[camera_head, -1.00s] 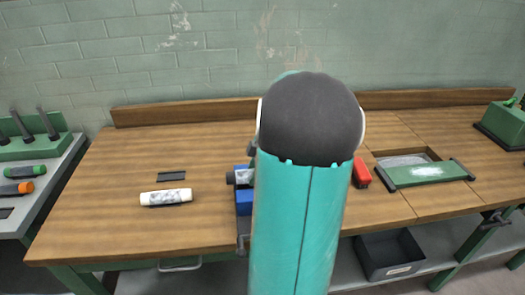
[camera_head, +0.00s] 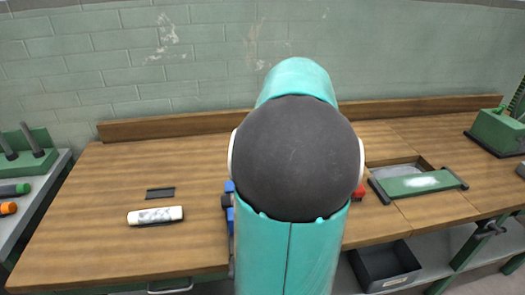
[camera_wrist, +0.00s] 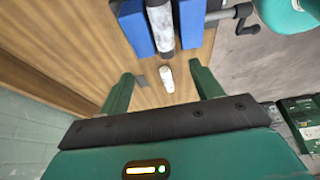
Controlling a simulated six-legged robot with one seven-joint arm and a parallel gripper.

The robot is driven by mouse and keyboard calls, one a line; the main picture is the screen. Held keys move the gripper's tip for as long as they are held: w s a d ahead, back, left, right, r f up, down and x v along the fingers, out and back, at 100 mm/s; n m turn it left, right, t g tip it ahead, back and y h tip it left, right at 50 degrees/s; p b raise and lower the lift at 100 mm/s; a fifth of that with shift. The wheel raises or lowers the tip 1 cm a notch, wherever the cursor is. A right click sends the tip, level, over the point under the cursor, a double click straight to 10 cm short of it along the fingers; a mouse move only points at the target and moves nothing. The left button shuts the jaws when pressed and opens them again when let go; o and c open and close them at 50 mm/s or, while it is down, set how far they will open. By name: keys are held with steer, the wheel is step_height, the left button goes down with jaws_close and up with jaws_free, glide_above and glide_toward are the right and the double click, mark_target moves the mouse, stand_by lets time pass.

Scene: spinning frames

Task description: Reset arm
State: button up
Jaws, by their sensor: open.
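My gripper (camera_wrist: 164,88) shows in the wrist view with its two green fingers wide apart and nothing between them that it touches. It is above the bench, with a white cylinder (camera_wrist: 167,78) seen lying on the wood beyond the fingers. A blue vise (camera_wrist: 133,26) is farther off at the top, with a grey-white cylindrical piece (camera_wrist: 160,25) between its jaws. In the head view my teal arm and its dark joint fill the middle and hide the gripper and most of the vise (camera_head: 229,210).
The wooden bench (camera_head: 85,235) also holds a white mottled cylinder (camera_head: 155,215), a small dark plate (camera_head: 160,194), a partly hidden red object (camera_head: 359,193) and a green panel (camera_head: 418,183) at the right. A dark bin (camera_head: 385,266) sits below. The bench's left part is mostly clear.

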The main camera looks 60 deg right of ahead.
steer(key=w+a+r+m+h, duration=0.1)
steer(key=w+a+m, duration=0.15)
steer(key=a, duration=0.95)
steer(key=w+a+r+m+h, duration=0.1)
steer(key=w+a+m+h, duration=0.15)
steer(key=a, duration=0.95)
steer(key=s+a+f+m+t, duration=0.1)
steer(key=s+a, duration=0.1)
steer(key=a, duration=0.6)
steer(key=s+a+f+m+t, duration=0.1)
steer(key=s+a+f+m, duration=0.1)
steer(key=a, duration=0.5)
steer(key=shift+s+a+f+y, duration=0.15)
steer(key=shift+s+a+y, duration=0.1)
steer(key=shift+a+y, duration=0.1)
